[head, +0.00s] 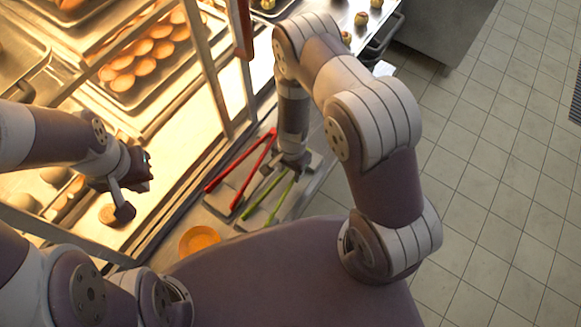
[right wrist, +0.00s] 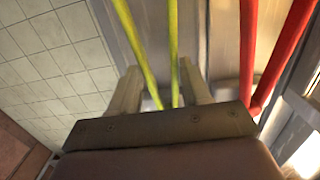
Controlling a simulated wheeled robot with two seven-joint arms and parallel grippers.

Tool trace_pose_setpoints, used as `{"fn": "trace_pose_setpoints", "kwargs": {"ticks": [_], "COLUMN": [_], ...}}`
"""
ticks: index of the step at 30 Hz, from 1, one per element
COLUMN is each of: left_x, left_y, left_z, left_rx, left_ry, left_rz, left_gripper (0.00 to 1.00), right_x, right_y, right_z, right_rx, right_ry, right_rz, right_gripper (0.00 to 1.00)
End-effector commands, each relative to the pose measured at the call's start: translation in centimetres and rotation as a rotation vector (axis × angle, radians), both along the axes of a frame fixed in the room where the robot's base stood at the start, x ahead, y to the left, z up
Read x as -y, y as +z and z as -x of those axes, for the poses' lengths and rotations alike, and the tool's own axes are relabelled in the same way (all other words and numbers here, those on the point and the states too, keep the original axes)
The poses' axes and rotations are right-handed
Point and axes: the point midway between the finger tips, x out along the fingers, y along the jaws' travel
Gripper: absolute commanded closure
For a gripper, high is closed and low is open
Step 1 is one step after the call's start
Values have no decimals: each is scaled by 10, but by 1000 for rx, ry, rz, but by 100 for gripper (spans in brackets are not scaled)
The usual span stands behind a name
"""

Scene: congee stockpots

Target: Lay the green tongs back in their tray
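The green tongs (head: 254,202) lie at a slant over the grey tray (head: 230,184), legs spread toward the lower left. My right gripper (head: 291,166) is at their narrow end. In the right wrist view, its two fingers (right wrist: 158,82) stand on either side of the green tongs (right wrist: 147,78), with little gap. Whether they press on the tongs is unclear, and the narrow end is hidden at the palm. I cannot tell whether the tongs touch the tray. My left gripper (head: 128,197) hangs at the left above a round pastry (head: 109,214); its opening is unclear.
Red tongs (head: 226,173) lie just left of the green ones; the red tongs also show in the right wrist view (right wrist: 249,60). An orange round dish (head: 199,240) stands nearer. A lit, metal-framed cabinet with trays of buns (head: 140,62) borders the left. Tiled floor (head: 500,150) is clear at right.

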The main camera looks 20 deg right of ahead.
Motion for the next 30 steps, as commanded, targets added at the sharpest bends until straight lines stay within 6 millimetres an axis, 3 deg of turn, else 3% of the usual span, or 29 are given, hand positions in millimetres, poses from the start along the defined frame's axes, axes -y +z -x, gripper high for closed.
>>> {"fn": "trace_pose_setpoints", "kwargs": {"ticks": [8, 9, 11, 20, 25, 30], "left_x": [0, 0, 0, 0, 0, 0], "left_y": [-1, -1, -1, 0, 11, 32], "left_z": [0, 0, 0, 0, 0, 0], "left_rx": [0, 1, 0, 0, 0, 0], "left_ry": [0, 0, 0, 0, 0, 0], "left_rz": [0, 0, 0, 0, 0, 0], "left_gripper": [100, 100, 100, 100, 100, 100], "right_x": [0, 0, 0, 0, 1, 3], "right_y": [-1, -1, -1, 0, 25, 69], "right_z": [0, 0, 0, 0, -2, -3], "right_rx": [0, 0, 0, 0, 1, 1], "right_ry": [0, 1, 1, 1, 1, 1], "right_rz": [0, 0, 0, 0, 0, 0], "right_gripper": [57, 40, 23, 23, 23, 23]}}
